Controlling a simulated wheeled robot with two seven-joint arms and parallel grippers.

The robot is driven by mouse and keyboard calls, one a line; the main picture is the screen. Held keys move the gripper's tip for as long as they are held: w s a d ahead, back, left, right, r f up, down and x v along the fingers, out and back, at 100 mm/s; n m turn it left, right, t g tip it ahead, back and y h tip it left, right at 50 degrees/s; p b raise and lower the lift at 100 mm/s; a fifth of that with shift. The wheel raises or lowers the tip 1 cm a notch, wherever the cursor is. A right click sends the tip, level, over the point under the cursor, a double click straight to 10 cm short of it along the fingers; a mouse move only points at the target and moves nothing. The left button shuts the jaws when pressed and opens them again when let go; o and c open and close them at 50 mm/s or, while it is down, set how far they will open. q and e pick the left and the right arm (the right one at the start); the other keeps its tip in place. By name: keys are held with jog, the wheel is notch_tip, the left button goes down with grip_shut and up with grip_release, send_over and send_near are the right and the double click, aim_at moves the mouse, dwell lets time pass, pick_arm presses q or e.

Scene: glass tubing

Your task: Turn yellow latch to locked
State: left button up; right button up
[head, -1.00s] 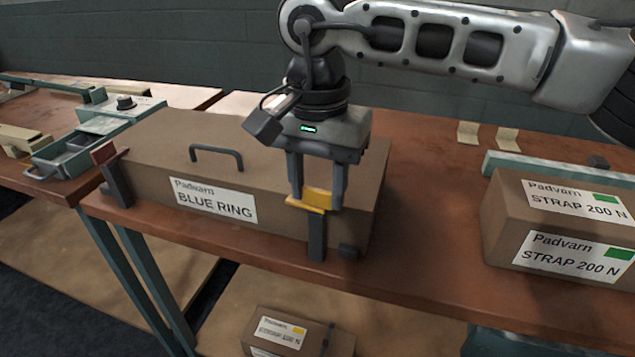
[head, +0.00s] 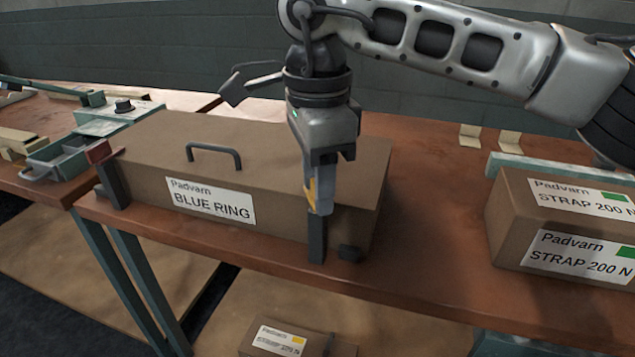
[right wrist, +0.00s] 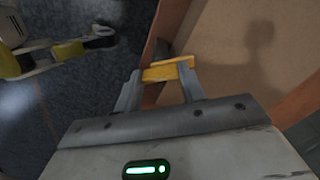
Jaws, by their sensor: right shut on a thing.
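The yellow latch (head: 309,190) sits on top of a dark post at the front right of a brown box labelled BLUE RING (head: 262,151). My right gripper (head: 318,205) comes down from above and is shut on the latch. In the head view the gripper's fingers hide part of the latch, which shows as a narrow yellow piece. In the right wrist view the latch (right wrist: 167,71) lies between the two fingertips. A red latch (head: 99,151) sits on another dark post at the box's left end. My left gripper is not in the head view.
A dark handle (head: 214,148) stands on the box lid. A small dark block (head: 350,253) is at the box's front right. Green trays (head: 62,158) are at the left. Bare tabletop (head: 430,240) lies between the boxes.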

jog(key=m, duration=0.3)
jog(key=shift+m+b, duration=0.3)
jog(key=shift+r+m, duration=0.1)
jog(key=shift+m, duration=1.4)
jog(key=shift+b, duration=0.3)
jog(key=o, duration=1)
